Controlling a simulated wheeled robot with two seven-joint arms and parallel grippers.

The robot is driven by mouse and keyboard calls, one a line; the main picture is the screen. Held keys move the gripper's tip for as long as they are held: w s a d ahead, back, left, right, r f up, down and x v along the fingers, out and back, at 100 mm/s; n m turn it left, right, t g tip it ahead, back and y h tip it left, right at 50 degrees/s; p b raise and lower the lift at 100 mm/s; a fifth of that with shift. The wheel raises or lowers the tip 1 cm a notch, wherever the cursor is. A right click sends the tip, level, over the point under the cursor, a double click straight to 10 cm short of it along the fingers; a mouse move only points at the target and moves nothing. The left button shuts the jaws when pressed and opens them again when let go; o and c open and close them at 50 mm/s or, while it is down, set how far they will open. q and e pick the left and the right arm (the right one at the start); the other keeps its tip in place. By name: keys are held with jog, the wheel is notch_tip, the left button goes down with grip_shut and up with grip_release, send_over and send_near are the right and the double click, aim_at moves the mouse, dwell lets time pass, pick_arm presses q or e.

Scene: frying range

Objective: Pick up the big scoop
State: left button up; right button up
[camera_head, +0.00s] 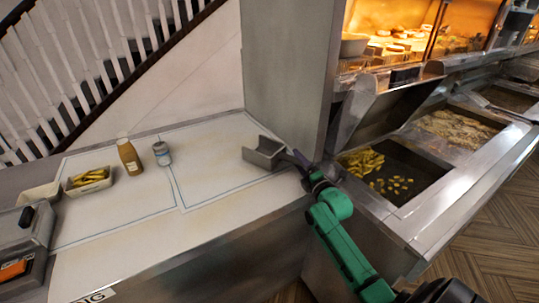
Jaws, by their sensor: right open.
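The big scoop (263,155) is a grey metal scoop lying on the white counter, near its right end beside the tall steel panel. Its handle side points right, toward my right gripper. My right gripper (302,165), at the end of the green arm, is open with its dark fingers at the handle end of the scoop. The fingers hide part of the handle, and I cannot tell whether they touch it. My left gripper is out of view.
A brown-yellow bottle (129,157), a small jar (162,153) and a tray of chips (90,180) stand on the counter's left part. The fryer with chips (408,176) is at right. A steel panel (286,75) rises behind the scoop. The counter's middle is clear.

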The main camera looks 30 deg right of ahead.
jog(key=shift+w+f, duration=0.1)
jog(key=shift+w, duration=0.05)
grip_shut()
dwell(1.3)
